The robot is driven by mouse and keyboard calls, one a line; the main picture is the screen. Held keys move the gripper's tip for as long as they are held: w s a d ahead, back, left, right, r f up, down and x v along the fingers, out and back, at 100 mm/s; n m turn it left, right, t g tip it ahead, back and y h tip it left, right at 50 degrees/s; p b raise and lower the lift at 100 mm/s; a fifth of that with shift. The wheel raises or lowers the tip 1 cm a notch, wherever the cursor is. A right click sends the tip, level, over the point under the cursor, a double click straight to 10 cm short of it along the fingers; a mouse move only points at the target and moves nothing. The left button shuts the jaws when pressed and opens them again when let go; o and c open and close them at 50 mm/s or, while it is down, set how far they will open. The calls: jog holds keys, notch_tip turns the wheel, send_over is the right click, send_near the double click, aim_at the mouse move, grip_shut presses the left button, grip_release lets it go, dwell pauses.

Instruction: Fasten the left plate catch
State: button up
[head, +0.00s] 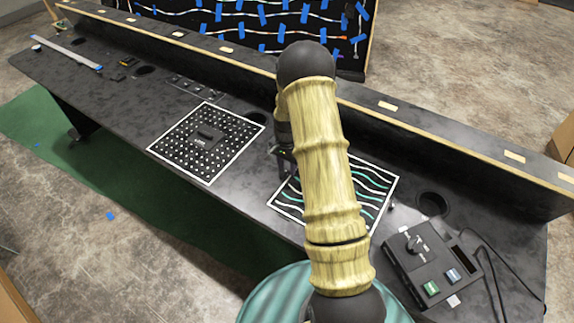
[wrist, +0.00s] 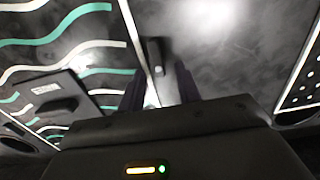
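The wavy-striped plate (head: 374,187) lies on the console, partly covered by my arm in the head view. It also shows at left in the wrist view (wrist: 40,52). A small dark catch (wrist: 157,52) with a light mark stands by the plate's white border in the wrist view. My gripper (wrist: 160,86) has its two dark fingers apart, with a gap between them near this catch. I cannot tell whether a finger touches it. In the head view my gripper (head: 282,158) is low at the plate's left edge, partly hidden by my arm.
A dotted plate (head: 180,145) lies to the left, also at the wrist view's right edge (wrist: 305,88). A control box (head: 432,265) with a knob and buttons stands at right, near a round hole (head: 433,204). A raised ledge (head: 440,120) runs behind.

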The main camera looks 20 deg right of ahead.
grip_shut()
jog(key=shift+n, duration=0.3)
jog(key=n, duration=0.4)
jog(key=shift+w+a, duration=0.1)
jog(key=shift+w, duration=0.05)
jog(key=n, duration=0.4)
jog(key=shift+a+n, duration=0.15)
jog(key=shift+n, duration=0.15)
jog(key=n+p, duration=0.1)
jog(key=n, duration=0.3)
jog(key=shift+a, duration=0.15)
jog(key=shift+a+n+p, duration=0.1)
jog(key=shift+n+p, duration=0.4)
jog(key=shift+n, duration=1.9)
